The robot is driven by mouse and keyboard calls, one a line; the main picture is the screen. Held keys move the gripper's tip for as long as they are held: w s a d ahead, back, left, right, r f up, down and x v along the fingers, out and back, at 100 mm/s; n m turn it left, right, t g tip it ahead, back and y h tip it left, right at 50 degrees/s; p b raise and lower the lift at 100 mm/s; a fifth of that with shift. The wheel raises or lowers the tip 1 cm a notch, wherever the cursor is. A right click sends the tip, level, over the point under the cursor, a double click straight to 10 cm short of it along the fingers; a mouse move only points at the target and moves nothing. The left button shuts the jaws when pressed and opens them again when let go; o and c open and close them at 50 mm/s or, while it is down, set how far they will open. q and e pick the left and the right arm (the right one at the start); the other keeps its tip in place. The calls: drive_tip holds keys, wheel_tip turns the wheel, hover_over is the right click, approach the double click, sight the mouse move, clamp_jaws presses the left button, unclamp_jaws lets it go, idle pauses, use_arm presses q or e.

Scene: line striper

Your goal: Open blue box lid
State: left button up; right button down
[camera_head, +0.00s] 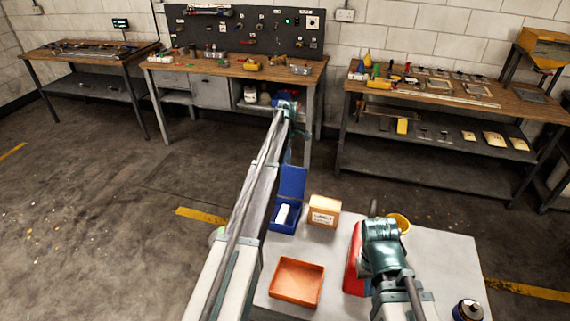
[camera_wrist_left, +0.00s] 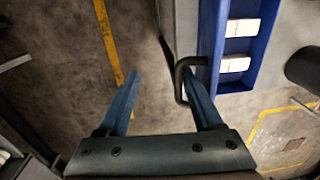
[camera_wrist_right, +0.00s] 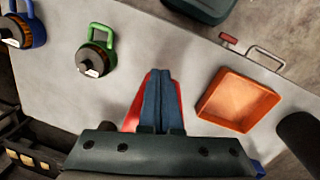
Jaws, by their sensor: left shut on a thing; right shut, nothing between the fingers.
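The blue box (camera_head: 285,217) stands at the back left of the grey cart top, its blue lid (camera_head: 292,181) raised upright. A white item lies inside. The box also shows at the top right of the left wrist view (camera_wrist_left: 242,72). My left gripper (camera_head: 289,106) is extended beyond the box in the head view. Its fingers (camera_wrist_left: 160,80) stand apart in the left wrist view, and a dark curved handle (camera_wrist_left: 180,66) loops at the right finger; the exact contact is unclear. My right gripper (camera_wrist_right: 159,75) is shut and empty over a red object (camera_wrist_right: 134,112).
An orange tray (camera_head: 297,283), a cardboard box (camera_head: 323,212) and a yellow cup (camera_head: 399,222) share the cart top. Green (camera_wrist_right: 97,56) and blue (camera_wrist_right: 22,28) bottles stand at its other end. Workbenches line the wall; floor lies open to the left.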

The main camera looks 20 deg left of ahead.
use_arm(q)
drive_tip(key=shift+r, duration=0.1)
idle(0.3)
wheel_tip(320, 180, up, 14)
drive_tip(key=p, duration=1.4)
drive_tip(key=shift+w, duration=0.35)
drive_tip(key=shift+f, duration=0.2)
drive_tip(key=s+d+f+m+b, duration=0.5)
drive_tip(key=s+d+m, duration=0.2)
drive_tip(key=s, duration=0.7)
drive_tip(key=s+d+f+m+b, duration=0.6)
drive_tip(key=s+d+m, duration=0.2)
drive_tip(key=s, duration=0.6)
drive_tip(key=s+d+f+m+y+b, duration=0.1)
drive_tip(key=s+d+f+m+b, duration=0.5)
drive_tip(key=s+d, duration=0.4)
drive_tip(key=s+m, duration=0.1)
drive_tip(key=s, duration=0.3)
drive_tip(key=shift+s+d+m+t, duration=0.15)
drive_tip(key=shift+d+m+t, duration=0.1)
drive_tip(key=shift+m+t, duration=0.05)
